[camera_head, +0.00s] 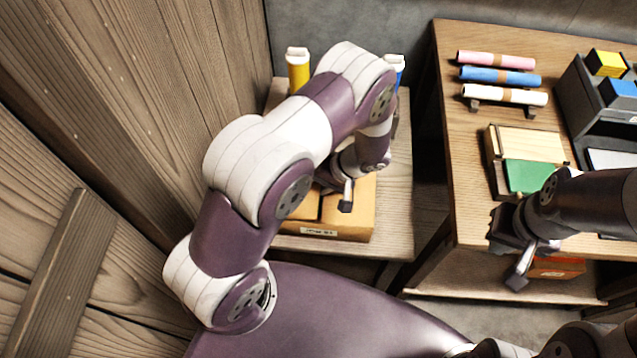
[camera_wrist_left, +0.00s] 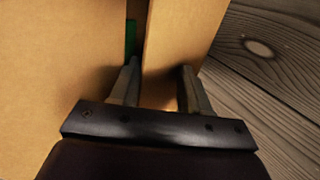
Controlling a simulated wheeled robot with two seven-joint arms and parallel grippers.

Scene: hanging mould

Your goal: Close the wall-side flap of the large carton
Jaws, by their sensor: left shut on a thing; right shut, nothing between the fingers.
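The large carton (camera_head: 350,212) is a brown box on the small wooden table at the left, partly hidden under my left arm. My left gripper (camera_head: 346,196) is over it. In the left wrist view, the left gripper (camera_wrist_left: 158,90) is shut on a cardboard flap (camera_wrist_left: 185,45) that stands between its two fingers. The flap is on the side of the wooden wall. Another cardboard panel (camera_wrist_left: 60,60) is to its left, with a dark gap and something green (camera_wrist_left: 130,38) between them. My right gripper (camera_head: 520,262) is shut and empty in front of the right workbench.
A plank wall (camera_head: 170,100) rises close at the left. Yellow (camera_head: 298,70) and blue (camera_head: 396,65) bottle-like items stand behind my left arm. The right workbench (camera_head: 450,130) holds coloured rolls (camera_head: 500,77), a box with a green item (camera_head: 527,175) and a dark organiser (camera_head: 575,95).

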